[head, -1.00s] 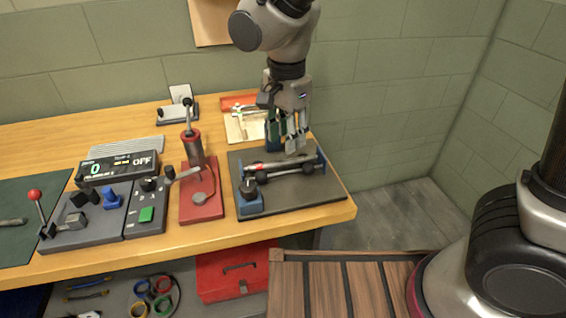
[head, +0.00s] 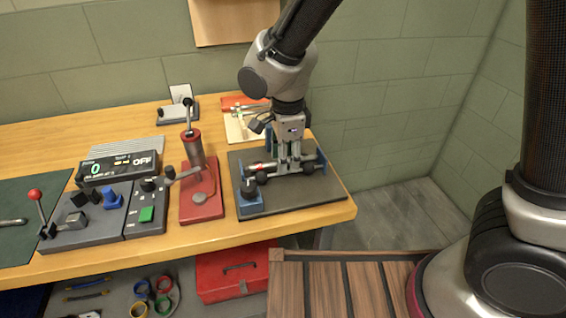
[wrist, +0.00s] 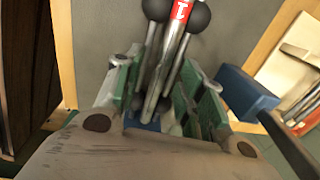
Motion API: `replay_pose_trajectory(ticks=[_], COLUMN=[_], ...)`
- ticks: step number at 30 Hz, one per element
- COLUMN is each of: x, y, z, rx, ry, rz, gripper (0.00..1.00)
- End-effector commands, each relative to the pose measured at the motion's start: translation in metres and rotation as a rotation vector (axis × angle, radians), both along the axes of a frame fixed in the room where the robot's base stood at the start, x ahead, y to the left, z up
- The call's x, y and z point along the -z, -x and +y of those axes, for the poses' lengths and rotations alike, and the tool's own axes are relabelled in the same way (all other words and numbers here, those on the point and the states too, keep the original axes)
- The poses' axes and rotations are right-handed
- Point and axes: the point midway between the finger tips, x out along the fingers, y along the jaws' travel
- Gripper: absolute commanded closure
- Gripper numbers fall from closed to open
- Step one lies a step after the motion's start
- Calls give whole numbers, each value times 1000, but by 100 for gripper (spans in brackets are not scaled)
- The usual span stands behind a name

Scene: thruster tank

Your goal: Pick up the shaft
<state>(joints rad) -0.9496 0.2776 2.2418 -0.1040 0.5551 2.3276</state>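The shaft (head: 262,167) lies across a stand on a dark mat (head: 290,199), with a red band and dark round parts near its left part. In the wrist view, its red mark (wrist: 181,11) shows at the top between two dark balls. My gripper (head: 288,168) is lowered over the middle of the shaft and hides part of it. In the wrist view, the green-padded fingers of my gripper (wrist: 160,100) stand apart, one on each side of metal rods. I see a gap between pads and rods; whether the tips touch the shaft is unclear.
A blue block with a dark knob (head: 249,197) stands at the mat's left front corner. A red pump-like device (head: 201,199) is left of the mat. The wooden bench edge (head: 300,229) is close in front.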

Motion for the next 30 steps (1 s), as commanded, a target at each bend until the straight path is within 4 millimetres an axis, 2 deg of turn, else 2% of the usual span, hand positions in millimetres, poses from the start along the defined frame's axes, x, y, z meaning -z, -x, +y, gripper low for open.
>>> replay_pose_trajectory(ticks=[4, 9, 11, 22, 26, 30], x=[0, -1, -1, -6, -27, -57], y=[0, 0, 0, -1, -1, -1], z=[0, 0, 0, 1, 1, 1], rx=[0, 0, -1, -1, -1, 0], ry=[0, 0, 0, -3, -4, -4], rz=[0, 0, 0, -2, -4, -3], gripper=[61, 92, 100, 100, 100, 100])
